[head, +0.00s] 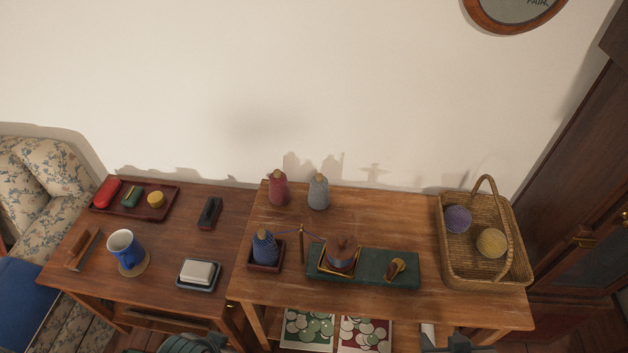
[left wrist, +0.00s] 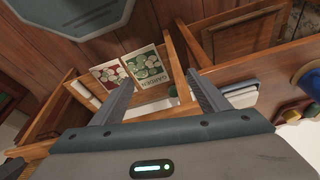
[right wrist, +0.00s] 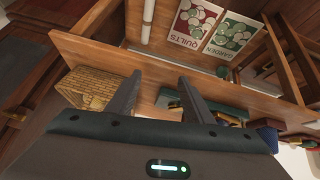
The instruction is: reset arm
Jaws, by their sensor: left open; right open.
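My right gripper (head: 458,343) shows only as a small dark piece at the bottom edge of the head view, in front of the right table. In the right wrist view my right gripper (right wrist: 160,78) has its two fingers apart with nothing between them. My left gripper (head: 195,343) shows partly at the bottom edge of the head view, in front of the left table. In the left wrist view my left gripper (left wrist: 163,82) has its fingers spread and empty. Most of both arms lies outside the head view.
The left table (head: 75,258) bears a blue mug (head: 124,250), a soap dish and a tray. The right table (head: 375,300) bears several yarn cones, a green stand (head: 375,266) and a wicker basket (head: 450,280). Two booklets lie below. A sofa (head: 50,175) stands left.

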